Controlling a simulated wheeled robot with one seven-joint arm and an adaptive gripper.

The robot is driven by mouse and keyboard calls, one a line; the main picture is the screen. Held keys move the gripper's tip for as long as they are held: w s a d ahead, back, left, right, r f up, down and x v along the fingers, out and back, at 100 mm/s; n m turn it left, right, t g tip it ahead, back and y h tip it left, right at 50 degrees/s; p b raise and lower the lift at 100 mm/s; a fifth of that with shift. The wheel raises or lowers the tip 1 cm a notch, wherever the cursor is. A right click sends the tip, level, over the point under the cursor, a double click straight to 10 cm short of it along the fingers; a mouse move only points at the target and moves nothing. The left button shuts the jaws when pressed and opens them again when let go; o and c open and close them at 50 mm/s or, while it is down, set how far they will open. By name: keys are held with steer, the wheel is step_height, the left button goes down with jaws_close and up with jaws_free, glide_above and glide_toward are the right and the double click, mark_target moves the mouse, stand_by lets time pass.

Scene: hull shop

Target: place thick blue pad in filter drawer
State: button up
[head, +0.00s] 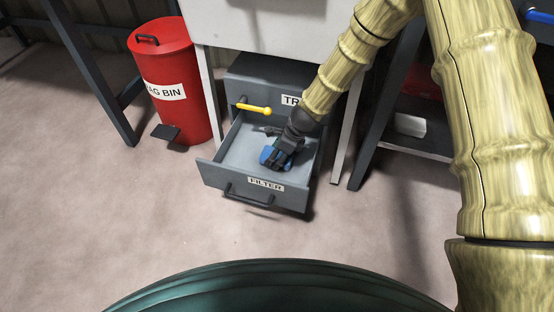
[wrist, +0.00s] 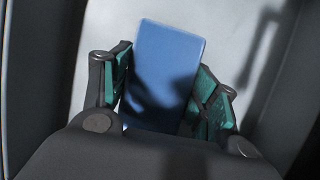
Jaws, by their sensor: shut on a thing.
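The thick blue pad (wrist: 166,72) is between the two green-faced fingers of my gripper (wrist: 165,95) in the wrist view. My gripper is shut on it. In the head view the blue pad (head: 267,155) shows partly beside my gripper (head: 277,158), inside the open filter drawer (head: 226,177). The drawer is grey, with a FILTER label on its front. The pad is over the drawer's pale floor; I cannot tell whether it touches the floor. Part of the pad is hidden by my gripper.
A drawer labelled TR... (head: 262,72) is above the filter drawer, partly hidden by my arm. A yellow handle (head: 254,109) sticks out above the open drawer. A red bin (head: 165,75) with a pedal stands to the left. The floor (head: 130,210) in front is clear.

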steer(key=shift+f, duration=0.4)
steer(key=shift+r, duration=0.1)
steer(key=o, duration=0.9)
steer(key=shift+o, duration=0.2)
steer(key=p+v, duration=0.7)
steer(key=v, duration=0.5)
